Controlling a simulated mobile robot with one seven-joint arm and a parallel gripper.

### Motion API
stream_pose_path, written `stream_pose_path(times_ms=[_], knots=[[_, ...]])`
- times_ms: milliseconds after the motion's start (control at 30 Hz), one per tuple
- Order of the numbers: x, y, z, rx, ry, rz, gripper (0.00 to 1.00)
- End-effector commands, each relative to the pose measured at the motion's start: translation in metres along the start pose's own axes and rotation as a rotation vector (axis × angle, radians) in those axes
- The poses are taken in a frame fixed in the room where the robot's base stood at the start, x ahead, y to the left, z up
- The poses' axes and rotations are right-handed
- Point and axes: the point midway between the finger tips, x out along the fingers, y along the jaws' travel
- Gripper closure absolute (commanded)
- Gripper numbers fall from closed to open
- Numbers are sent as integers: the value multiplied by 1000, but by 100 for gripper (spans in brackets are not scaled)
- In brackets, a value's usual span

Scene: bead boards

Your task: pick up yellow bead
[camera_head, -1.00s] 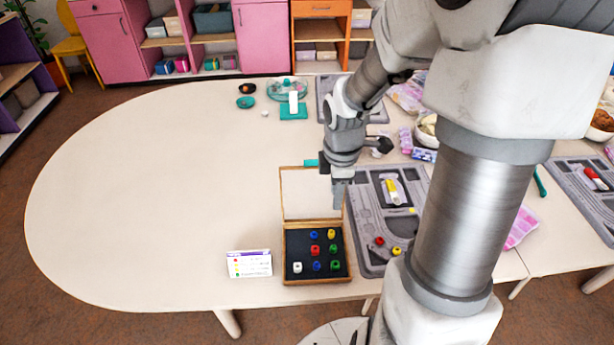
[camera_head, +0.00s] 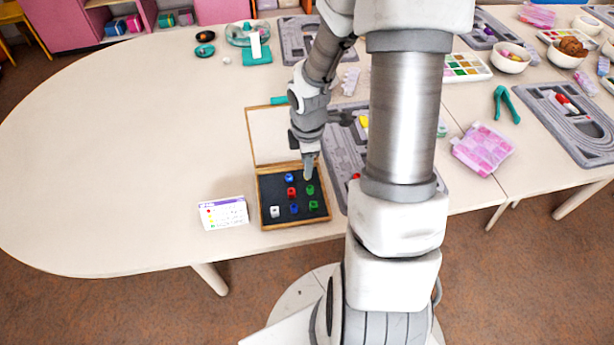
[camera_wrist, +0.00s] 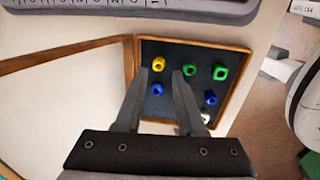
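The yellow bead (camera_wrist: 159,64) sits on the dark floor of an open wooden box (camera_head: 294,225), in a corner of the bead layout. In the head view it is mostly hidden by my fingertips. My gripper (camera_head: 309,172) points down over the back right of the box. In the wrist view my gripper (camera_wrist: 160,73) is open, with nothing held, and the yellow bead shows in the gap just beyond the fingertips. Its height above the bead is hard to tell.
Near it lie a blue bead (camera_head: 289,177), a red bead (camera_head: 291,191) and a green bead (camera_head: 310,189). A white bead (camera_head: 274,211) is at the front left. The box lid (camera_head: 270,135) stands open behind.

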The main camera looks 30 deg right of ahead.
Motion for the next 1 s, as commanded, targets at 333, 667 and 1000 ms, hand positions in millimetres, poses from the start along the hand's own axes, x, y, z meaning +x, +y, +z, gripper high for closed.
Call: stream_pose_path(times_ms=[333, 667, 1000], knots=[[38, 2, 0, -1, 0, 0, 62], [37, 1, 0, 0, 0, 0, 98], [37, 1, 0, 0, 0, 0, 100]])
